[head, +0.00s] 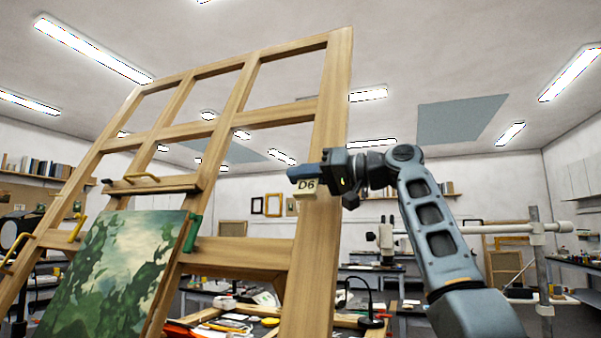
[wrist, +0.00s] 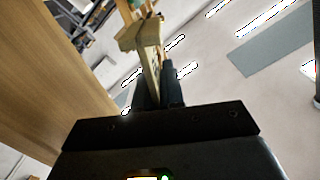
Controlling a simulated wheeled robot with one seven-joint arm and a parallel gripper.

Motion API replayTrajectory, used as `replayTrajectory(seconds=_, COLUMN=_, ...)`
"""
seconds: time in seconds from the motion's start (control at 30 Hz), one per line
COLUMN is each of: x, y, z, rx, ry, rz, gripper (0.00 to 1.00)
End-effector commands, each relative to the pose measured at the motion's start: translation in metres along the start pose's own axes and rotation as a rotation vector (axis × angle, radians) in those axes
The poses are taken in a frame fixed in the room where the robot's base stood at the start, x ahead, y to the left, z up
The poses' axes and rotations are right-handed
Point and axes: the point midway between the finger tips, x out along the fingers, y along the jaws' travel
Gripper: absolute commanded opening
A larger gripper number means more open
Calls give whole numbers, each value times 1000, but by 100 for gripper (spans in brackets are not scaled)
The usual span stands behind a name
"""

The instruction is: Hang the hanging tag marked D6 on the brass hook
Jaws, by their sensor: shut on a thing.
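My gripper (head: 306,174) is raised in front of the wooden frame's right upright in the head view. It is shut on the pale hanging tag marked D6 (head: 307,188), which hangs below the fingers with its lettering facing the head camera. In the wrist view the tag (wrist: 150,62) shows edge-on between the fingers. Brass-coloured fittings sit on the frame: one (head: 143,177) on the upper crossbar, one (head: 77,228) lower left, and another (head: 12,250) at the far left. I cannot tell which is the brass hook. All are left of my gripper and apart from the tag.
The large wooden frame (head: 335,110) leans across the left and middle; its upright is close beside my gripper in the wrist view (wrist: 60,80). A green painting (head: 110,265) rests on it at lower left. Cluttered benches stand behind. Space above my gripper looks clear.

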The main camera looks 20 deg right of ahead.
Motion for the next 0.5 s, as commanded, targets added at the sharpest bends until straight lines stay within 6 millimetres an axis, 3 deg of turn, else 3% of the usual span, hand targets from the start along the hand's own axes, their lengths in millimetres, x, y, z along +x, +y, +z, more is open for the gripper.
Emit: replayTrajectory(seconds=0.5, x=0, y=10, z=-7, rx=1, ry=2, rz=1, gripper=0)
